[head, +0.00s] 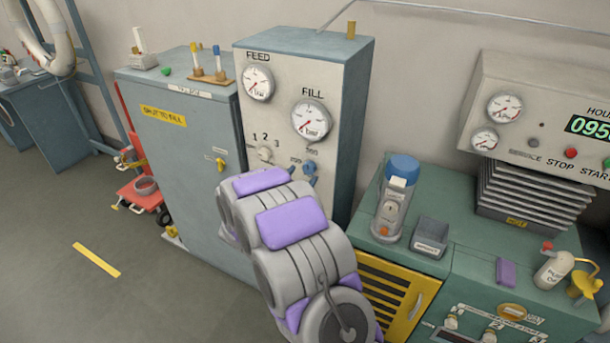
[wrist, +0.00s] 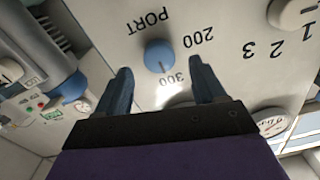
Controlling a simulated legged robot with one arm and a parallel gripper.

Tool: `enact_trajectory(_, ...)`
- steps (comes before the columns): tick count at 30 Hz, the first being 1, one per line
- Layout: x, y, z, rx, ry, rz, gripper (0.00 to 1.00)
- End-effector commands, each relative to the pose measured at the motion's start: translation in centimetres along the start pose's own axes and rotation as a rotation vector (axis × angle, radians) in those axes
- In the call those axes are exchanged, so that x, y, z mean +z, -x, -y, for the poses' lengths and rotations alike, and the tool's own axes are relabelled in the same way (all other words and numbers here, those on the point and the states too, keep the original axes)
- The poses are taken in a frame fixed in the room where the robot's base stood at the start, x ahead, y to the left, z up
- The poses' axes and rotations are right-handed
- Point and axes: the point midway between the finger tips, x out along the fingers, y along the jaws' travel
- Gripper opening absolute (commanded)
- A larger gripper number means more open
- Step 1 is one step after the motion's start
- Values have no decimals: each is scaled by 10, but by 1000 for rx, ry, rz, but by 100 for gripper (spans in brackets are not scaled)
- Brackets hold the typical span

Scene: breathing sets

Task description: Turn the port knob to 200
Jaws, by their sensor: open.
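The port knob (wrist: 158,56) is a round blue knob on the pale panel, with "PORT", "200" and "300" printed around it. In the wrist view, a thin dark line on it lies on the side toward the "300" mark. My gripper (wrist: 160,67) is open, with one dark finger on each side below the knob; a gap shows between each finger and the knob. I cannot tell how far the tips are from the panel. In the head view the knob (head: 309,168) shows small beside my arm, which hides the panel's lower part.
A 1-2-3 selector (head: 265,154) sits left of the knob, below the feed gauge (head: 258,83) and fill gauge (head: 311,119). A grey cabinet (head: 185,130) stands left.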

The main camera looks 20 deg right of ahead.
Motion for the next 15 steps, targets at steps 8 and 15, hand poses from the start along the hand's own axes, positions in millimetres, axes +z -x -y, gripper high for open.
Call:
enact_trajectory(8, 1, -29, -1, 1, 2, 1, 69)
enact_trajectory(15, 0, -32, 0, -1, 2, 1, 69)
